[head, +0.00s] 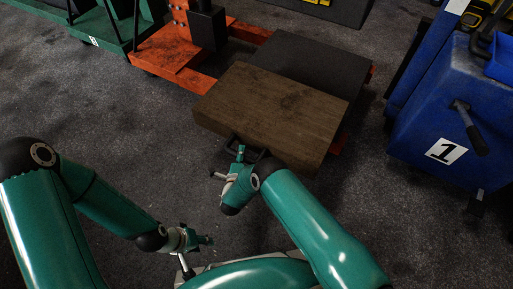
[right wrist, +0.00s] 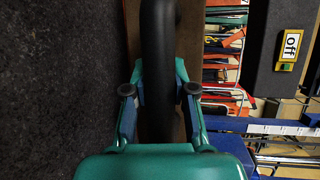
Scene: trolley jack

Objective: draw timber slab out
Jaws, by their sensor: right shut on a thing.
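The timber slab (head: 275,108) is a thick brown block lying flat on the low orange lifting trolley (head: 180,62). Its near end reaches out past the trolley's dark platform (head: 310,62). A dark handle (head: 258,153) is on the slab's near face. My right gripper (head: 233,160) is at this handle. In the right wrist view the dark handle bar (right wrist: 158,50) runs between my right fingers (right wrist: 160,92), which are shut on it, with the brown slab face (right wrist: 190,65) behind. My left gripper (head: 199,253) is low, apart from the slab, with its fingers spread and empty.
A blue cabinet (head: 440,115) marked 1 stands at the right. A green base (head: 100,30) stands at the back left. The speckled dark floor (head: 125,130) is clear in front of and left of the slab.

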